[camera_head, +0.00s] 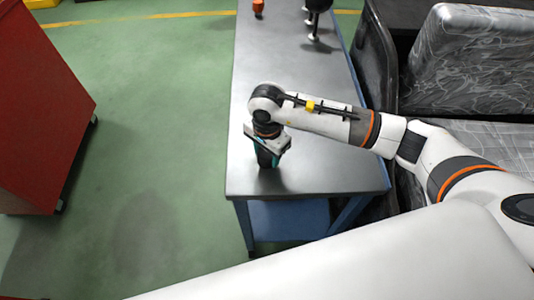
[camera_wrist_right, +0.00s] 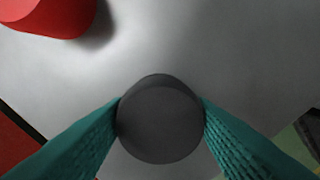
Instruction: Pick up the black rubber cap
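The black rubber cap (camera_wrist_right: 160,122) shows in the right wrist view as a dark grey, round-topped piece. It lies between the two teal fingers of my right gripper (camera_wrist_right: 160,108), which meet its left and right sides, so the gripper looks shut on it. In the head view my right gripper (camera_head: 268,152) points down at the near end of the grey table (camera_head: 325,165). There the wrist and fingers mostly hide the cap. I cannot tell whether the cap touches the table top. My left gripper is not in view.
A red round object (camera_wrist_right: 50,14) stands near the cap in the wrist view. A red cabinet (camera_head: 40,110) stands left across clear green floor. Dark wrapped seats (camera_head: 470,60) are on the right.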

